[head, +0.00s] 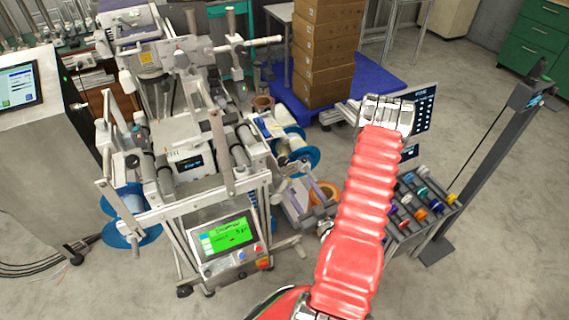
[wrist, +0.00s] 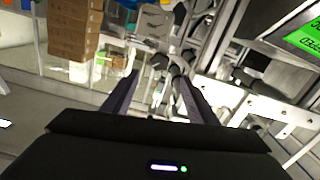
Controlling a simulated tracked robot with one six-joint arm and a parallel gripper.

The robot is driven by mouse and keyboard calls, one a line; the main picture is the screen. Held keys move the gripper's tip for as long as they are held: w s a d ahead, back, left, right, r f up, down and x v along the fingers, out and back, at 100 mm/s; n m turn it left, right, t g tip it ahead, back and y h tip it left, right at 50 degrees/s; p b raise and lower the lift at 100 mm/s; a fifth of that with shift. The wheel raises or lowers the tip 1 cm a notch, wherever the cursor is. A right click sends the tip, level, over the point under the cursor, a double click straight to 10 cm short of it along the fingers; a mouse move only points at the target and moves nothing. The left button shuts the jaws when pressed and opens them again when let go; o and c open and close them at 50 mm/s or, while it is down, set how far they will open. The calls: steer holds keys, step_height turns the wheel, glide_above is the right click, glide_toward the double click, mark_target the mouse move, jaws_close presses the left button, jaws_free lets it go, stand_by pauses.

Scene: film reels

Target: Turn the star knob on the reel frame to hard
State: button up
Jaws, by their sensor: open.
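The reel frame (head: 185,170) stands left of centre in the head view, a grey metal machine with rollers, blue-flanged reels (head: 292,148) and a green-lit screen (head: 222,236). I cannot pick out the star knob or its markings for certain; a small dark knob (head: 132,161) shows at the frame's left side. My gripper (wrist: 155,80) is open in the wrist view, with nothing between its fingers. Rollers and bars of the frame show beyond and right of it, apart from the fingers. In the head view my red-sleeved arm reaches up, right of the frame; the fingers are not clear there.
A rack of coloured spools (head: 425,200) and a dark post (head: 490,165) stand to the right. Stacked cardboard boxes (head: 325,50) sit on a blue pallet (head: 375,88) behind. A grey cabinet (head: 30,160) with a screen is at left. Floor at far right is clear.

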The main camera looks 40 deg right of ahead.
mark_target(284, 163)
steer(key=shift+w, duration=0.1)
steer(key=x, duration=1.3)
steer(key=shift+w+d, duration=0.15)
steer(key=shift+w, duration=0.15)
steer(key=c, duration=1.1)
